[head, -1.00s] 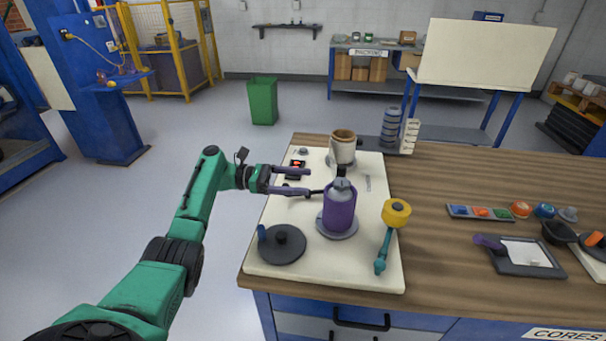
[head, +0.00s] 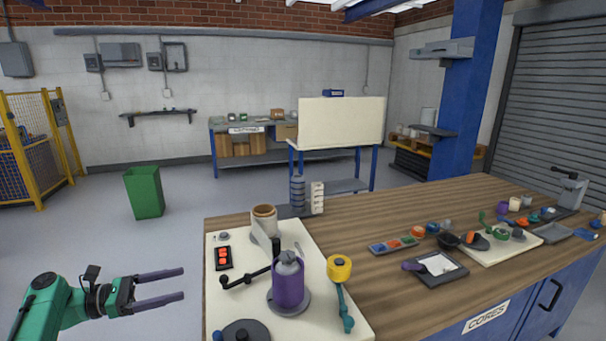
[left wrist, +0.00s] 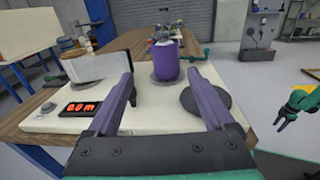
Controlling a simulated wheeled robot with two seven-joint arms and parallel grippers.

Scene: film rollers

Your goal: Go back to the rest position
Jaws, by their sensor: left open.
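My left gripper (head: 160,287) is open and empty. In the head view it is over the floor, to the left of the bench and apart from it, with its purple fingers pointing right. In the left wrist view both fingers (left wrist: 163,100) are spread with nothing between them, and the bench lies ahead. A purple cylinder (head: 289,287) with a grey top stands on a round grey base on the cream board (head: 330,320). The cylinder also shows in the left wrist view (left wrist: 166,62).
A cream roll (head: 264,219), a red-lit panel (head: 223,258), a black crank (head: 245,277) and a yellow-headed teal tool (head: 340,268) are on the board. A dark disc (head: 246,331) lies at its near edge. A green bin (head: 144,192) stands on open floor behind the bench's left side.

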